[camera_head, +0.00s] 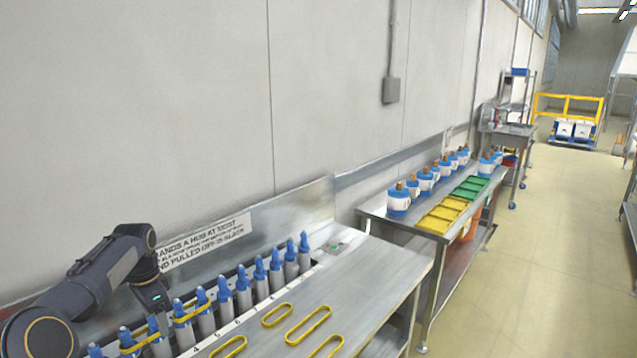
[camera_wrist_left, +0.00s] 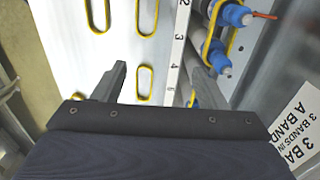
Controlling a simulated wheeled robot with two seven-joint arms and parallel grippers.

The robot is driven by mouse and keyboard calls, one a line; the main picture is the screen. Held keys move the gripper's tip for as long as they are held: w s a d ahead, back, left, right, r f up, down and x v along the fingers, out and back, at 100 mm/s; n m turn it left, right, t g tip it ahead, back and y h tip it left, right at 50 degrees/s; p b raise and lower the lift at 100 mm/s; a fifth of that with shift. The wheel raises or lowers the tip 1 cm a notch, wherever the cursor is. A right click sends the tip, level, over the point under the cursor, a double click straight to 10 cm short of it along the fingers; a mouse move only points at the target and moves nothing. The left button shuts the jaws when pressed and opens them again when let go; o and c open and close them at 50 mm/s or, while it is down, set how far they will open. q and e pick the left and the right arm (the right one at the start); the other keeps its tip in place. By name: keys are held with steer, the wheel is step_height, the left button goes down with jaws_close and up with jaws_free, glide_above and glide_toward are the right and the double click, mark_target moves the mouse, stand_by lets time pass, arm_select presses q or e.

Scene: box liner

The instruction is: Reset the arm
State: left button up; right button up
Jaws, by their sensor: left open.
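My left arm comes in from the left in the head view, its gripper (camera_head: 153,298) over the row of blue-tipped grey posts (camera_head: 243,288). In the left wrist view the gripper (camera_wrist_left: 163,82) has its two fingers apart, with no band held between them. Yellow bands (camera_head: 308,325) lie flat on the metal bench top; one also shows in the left wrist view (camera_wrist_left: 145,82). A yellow band (camera_head: 192,312) is around posts near the gripper, and another (camera_head: 140,343) is around posts nearer the front. My right gripper is not in view.
A sign (camera_head: 205,241) stands behind the posts, against the wall. A numbered strip (camera_wrist_left: 176,50) runs beside the posts. Farther right, a second table (camera_head: 375,210) holds blue-and-white containers and yellow and green trays (camera_head: 440,218). The floor (camera_head: 540,270) at right is clear.

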arm_select(q)
steer(key=s+d+r+n+t, duration=0.1)
steer(key=s+d+r, duration=0.25)
steer(key=s, duration=0.25)
steer(key=s+d+r+n+t+h, duration=0.1)
steer(key=s+d+r+n, duration=0.1)
steer(key=s+r, duration=0.3)
steer(key=s+d+r+n+t, duration=0.1)
steer(key=s+d+r, duration=0.2)
steer(key=s, duration=0.4)
steer(key=s+d+f+n+t+h, duration=0.1)
steer(key=s+d+f+n, duration=0.2)
steer(key=s, duration=0.6)
steer(key=s+d+f+n+t+h, duration=0.1)
steer(key=s+d+f, duration=0.3)
steer(key=s, duration=0.5)
steer(key=shift+d+f+n+t+h, duration=0.3)
steer(key=shift+d+n+h, duration=0.1)
steer(key=shift+d+n, duration=0.55)
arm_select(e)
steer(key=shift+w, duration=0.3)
